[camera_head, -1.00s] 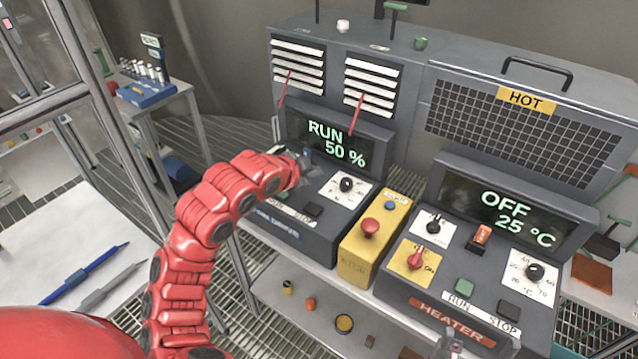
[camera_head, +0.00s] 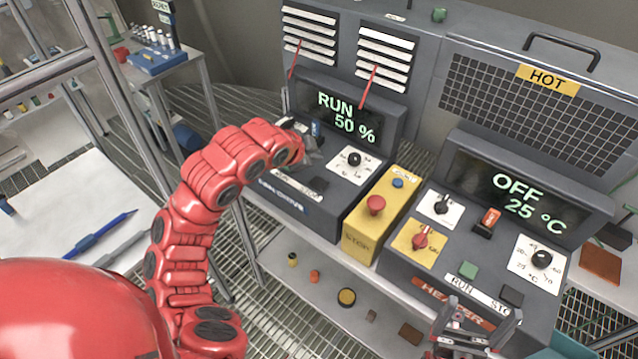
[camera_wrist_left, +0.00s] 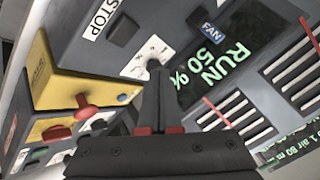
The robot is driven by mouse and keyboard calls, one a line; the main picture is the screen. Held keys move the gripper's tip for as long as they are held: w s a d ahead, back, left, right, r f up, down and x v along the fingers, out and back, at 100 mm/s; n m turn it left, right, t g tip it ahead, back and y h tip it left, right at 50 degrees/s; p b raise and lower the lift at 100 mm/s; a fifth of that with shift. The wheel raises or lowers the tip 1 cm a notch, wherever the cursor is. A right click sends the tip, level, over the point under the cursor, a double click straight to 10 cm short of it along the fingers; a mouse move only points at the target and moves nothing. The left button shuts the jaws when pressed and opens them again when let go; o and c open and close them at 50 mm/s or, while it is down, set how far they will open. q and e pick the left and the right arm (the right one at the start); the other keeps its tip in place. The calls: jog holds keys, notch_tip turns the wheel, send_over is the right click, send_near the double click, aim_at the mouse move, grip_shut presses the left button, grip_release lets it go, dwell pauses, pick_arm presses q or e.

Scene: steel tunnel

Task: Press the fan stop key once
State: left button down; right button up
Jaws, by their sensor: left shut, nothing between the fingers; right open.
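The fan unit's display (camera_head: 345,118) reads RUN 50 %. The fan stop key (camera_head: 318,184) is a dark square key on the fan panel; in the left wrist view it shows (camera_wrist_left: 122,31) beside the STOP label (camera_wrist_left: 100,18). My left gripper (camera_head: 310,152) is over the fan panel, behind and above the stop key in the head view. In the left wrist view its fingers (camera_wrist_left: 154,68) are shut and empty, in front of the white dial plate. Contact with the panel cannot be told. My arm hides the panel's left part. My right gripper (camera_head: 484,312) is open before the heater.
A yellow box (camera_head: 388,215) with a red mushroom button (camera_head: 376,204) stands right of the fan panel. The fan dial (camera_head: 353,158) is near my left gripper. The heater display (camera_head: 515,195) reads OFF 25 °C. A lower shelf (camera_head: 325,300) holds small loose parts.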

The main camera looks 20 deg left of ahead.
aim_at(316, 185)
pick_arm(q)
notch_tip(316, 185, down, 6)
jog(key=b, duration=0.3)
jog(key=shift+f, duration=0.25)
jog(key=shift+f, duration=0.15)
dwell(1.6)
jog(key=shift+f, duration=0.25)
jog(key=shift+f+b, duration=0.45)
jog(key=shift+b, duration=0.15)
dwell(0.6)
jog(key=shift+r, duration=0.1)
jog(key=shift+r+p, duration=0.35)
jog(key=shift+r, duration=0.45)
jog(key=shift+r+p, duration=1)
jog(key=shift+r, duration=1.55)
